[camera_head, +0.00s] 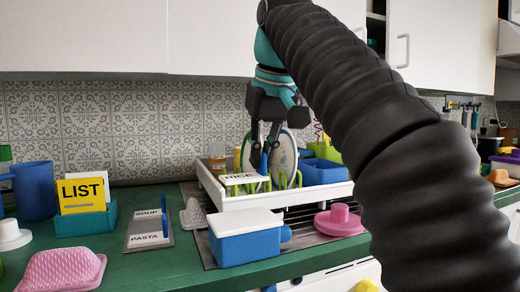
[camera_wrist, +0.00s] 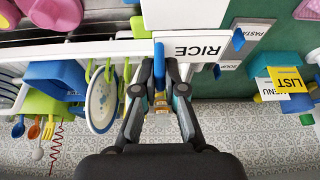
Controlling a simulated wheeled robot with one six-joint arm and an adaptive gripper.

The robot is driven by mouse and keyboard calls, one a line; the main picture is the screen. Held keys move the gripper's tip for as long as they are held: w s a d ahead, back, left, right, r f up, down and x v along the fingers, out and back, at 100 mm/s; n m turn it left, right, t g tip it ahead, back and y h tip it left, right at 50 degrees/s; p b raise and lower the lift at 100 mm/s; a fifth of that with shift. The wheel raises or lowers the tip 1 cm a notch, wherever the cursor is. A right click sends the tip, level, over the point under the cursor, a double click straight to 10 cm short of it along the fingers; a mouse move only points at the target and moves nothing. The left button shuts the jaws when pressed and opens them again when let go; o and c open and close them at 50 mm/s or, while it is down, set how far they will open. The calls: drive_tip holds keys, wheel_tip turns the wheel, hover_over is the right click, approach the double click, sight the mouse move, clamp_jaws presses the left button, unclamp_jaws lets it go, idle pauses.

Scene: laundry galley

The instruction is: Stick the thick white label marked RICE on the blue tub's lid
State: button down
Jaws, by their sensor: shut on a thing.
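The white RICE label (camera_head: 243,179) is up in the air in front of the dish rack, and my gripper (camera_head: 265,145) is shut on its upright blue tab (camera_head: 263,164). In the wrist view, the label (camera_wrist: 200,47) shows its RICE lettering upside down, and the tab (camera_wrist: 159,66) is between the fingertips (camera_wrist: 162,68). The blue tub (camera_head: 247,247) stands on the counter below and in front of the label. Its flat white lid (camera_head: 245,221) is bare. In the wrist view the lid (camera_wrist: 185,14) shows beyond the label, partly hidden by it.
The white dish rack (camera_head: 275,199) with plates is behind the tub. A pink lidded dish (camera_head: 339,220) is to its right. A tray with SOUP and PASTA labels (camera_head: 149,230), a yellow LIST card (camera_head: 82,196) and a pink tray (camera_head: 62,268) are to the left.

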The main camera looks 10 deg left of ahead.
sight(264, 173)
drive_tip(key=shift+w+d, duration=0.1)
drive_tip(key=shift+d, duration=0.05)
drive_tip(key=shift+a, duration=0.25)
drive_tip(key=shift+s, duration=0.35)
wheel_tip(264, 173, down, 6)
drive_tip(key=b, duration=0.4)
drive_tip(key=shift+d+r+b, duration=0.1)
drive_tip(key=shift+r+b, duration=0.15)
drive_tip(key=shift+b, duration=0.05)
drive_tip(key=shift+f, duration=0.1)
drive_tip(key=shift+f+b, duration=0.35)
drive_tip(key=shift+f, duration=0.3)
idle(1.2)
drive_tip(key=c, duration=1.2)
unclamp_jaws()
drive_tip(key=shift+r, duration=0.1)
